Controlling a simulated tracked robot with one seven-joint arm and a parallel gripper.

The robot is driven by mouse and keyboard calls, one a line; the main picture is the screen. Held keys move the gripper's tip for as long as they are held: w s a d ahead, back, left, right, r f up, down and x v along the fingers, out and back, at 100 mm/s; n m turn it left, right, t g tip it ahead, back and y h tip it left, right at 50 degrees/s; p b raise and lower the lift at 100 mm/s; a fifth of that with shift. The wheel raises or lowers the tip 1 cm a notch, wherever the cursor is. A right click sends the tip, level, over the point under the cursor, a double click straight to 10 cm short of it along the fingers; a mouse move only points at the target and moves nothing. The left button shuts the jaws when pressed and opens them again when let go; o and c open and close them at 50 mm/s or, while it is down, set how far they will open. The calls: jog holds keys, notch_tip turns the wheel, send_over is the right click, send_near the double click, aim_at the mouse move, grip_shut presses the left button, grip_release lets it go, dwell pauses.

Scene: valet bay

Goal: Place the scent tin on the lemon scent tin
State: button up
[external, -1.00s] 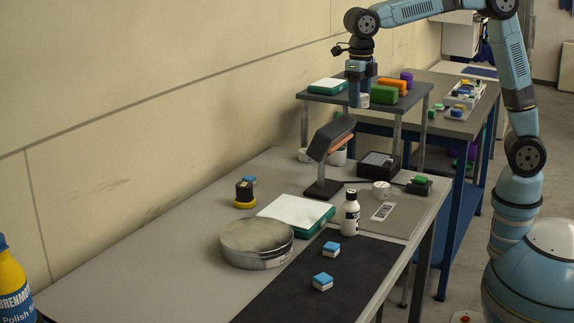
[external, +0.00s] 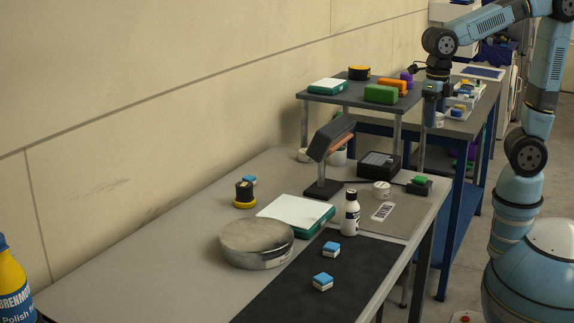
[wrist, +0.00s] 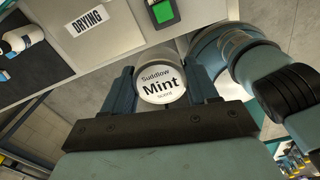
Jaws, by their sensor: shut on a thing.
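My gripper (external: 434,108) is shut on a small round white scent tin (wrist: 160,84). Its lid reads "Suddlow Mint scent" in the wrist view, and the tin also shows below the fingers in the external view (external: 438,121). The gripper (wrist: 161,88) holds it in the air, right of the raised shelf. A similar white round tin (external: 381,188) sits on the bench in front of the black box. Its label is too small to read, so I cannot tell whether it is the lemon scent tin.
The raised shelf (external: 345,100) holds green, orange and yellow-black items. A lamp (external: 328,150), a white bottle (external: 350,213) and a black block with a green top (external: 419,186) stand around the tin on the bench. A "DRYING" label (wrist: 87,22) lies on the bench.

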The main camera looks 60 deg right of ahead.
jog(key=f, duration=0.4)
jog(key=shift+w+a+f, duration=0.1)
jog(key=shift+w+f, duration=0.1)
jog(key=w+a+f, duration=0.1)
jog(key=w, duration=0.1)
jog(key=w+a+f, duration=0.1)
jog(key=w+a, duration=0.1)
jog(key=w, duration=0.1)
jog(key=w+a+f, duration=0.1)
jog(key=w+f, duration=0.1)
jog(key=shift+w+a, duration=0.25)
jog(key=shift+a, duration=0.15)
send_over(381, 185)
jog(key=f, duration=0.5)
jog(key=shift+s+d+f, duration=0.15)
jog(key=shift+d+f, duration=0.05)
jog(key=shift+f, duration=0.15)
jog(key=shift+a+f, duration=0.1)
jog(key=shift+f, duration=1.55)
jog(key=o, duration=1.1)
jog(key=shift+f, duration=0.1)
jog(key=shift+c, duration=0.2)
notch_tip(381, 185, up, 12)
